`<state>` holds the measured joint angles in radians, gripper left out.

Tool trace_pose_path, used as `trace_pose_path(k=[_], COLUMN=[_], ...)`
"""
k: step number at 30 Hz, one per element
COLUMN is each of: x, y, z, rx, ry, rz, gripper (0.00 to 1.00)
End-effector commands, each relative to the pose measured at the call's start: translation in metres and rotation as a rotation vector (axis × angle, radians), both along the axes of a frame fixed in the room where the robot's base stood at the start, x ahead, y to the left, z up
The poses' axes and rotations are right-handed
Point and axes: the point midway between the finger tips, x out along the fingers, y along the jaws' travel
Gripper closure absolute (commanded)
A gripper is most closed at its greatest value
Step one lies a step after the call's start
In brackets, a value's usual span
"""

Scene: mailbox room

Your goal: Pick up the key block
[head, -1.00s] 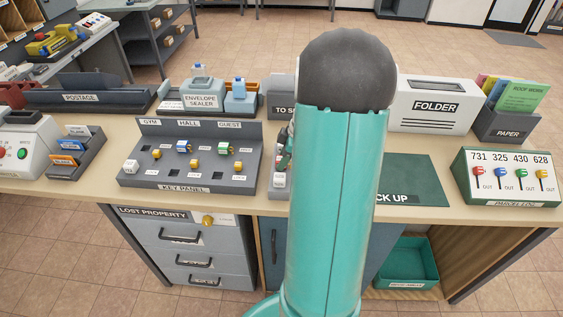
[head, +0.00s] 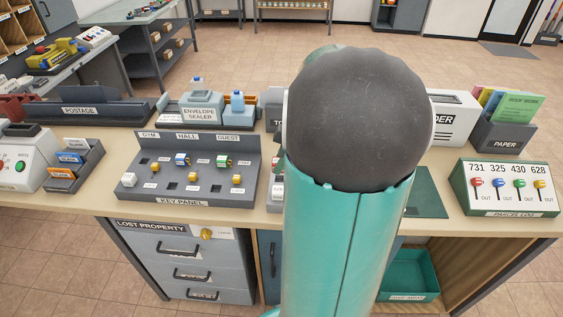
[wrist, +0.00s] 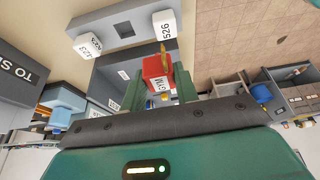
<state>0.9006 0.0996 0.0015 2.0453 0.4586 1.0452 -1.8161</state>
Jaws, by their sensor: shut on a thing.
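In the wrist view, a red key block (wrist: 152,67) marked GYM, with a gold key-like piece on it, sits between the green fingers of my gripper (wrist: 160,88). The gripper is shut on it. In the head view, my arm hides the gripper and this block. The grey key panel (head: 225,184), with GYM, HALL and GUEST labels, stands on the counter left of my arm. It holds a blue block (head: 182,159), a green block (head: 223,160), a white block (head: 129,180) and several yellow pieces.
In the wrist view, white number blocks (wrist: 164,25) sit on a grey holder close beyond the gripper. In the head view, an envelope sealer (head: 203,108) stands behind the panel. The parcel log board (head: 507,187) is at the right. My arm covers the middle of the counter.

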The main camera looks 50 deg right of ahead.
Motion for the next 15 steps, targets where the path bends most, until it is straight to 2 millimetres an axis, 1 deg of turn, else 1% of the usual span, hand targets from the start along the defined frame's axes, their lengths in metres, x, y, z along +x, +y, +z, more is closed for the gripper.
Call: trace_pose_path(k=[1,9,15], x=[-0.005,-0.031,-0.046], y=[0.007,0.038,0.055], z=[0.003,0.021,0.031], rx=[0.0,-0.002,-0.002], ry=[0.0,-0.001,0.0], rz=[0.001,0.002,0.001], gripper=[0.92,0.92,0.92])
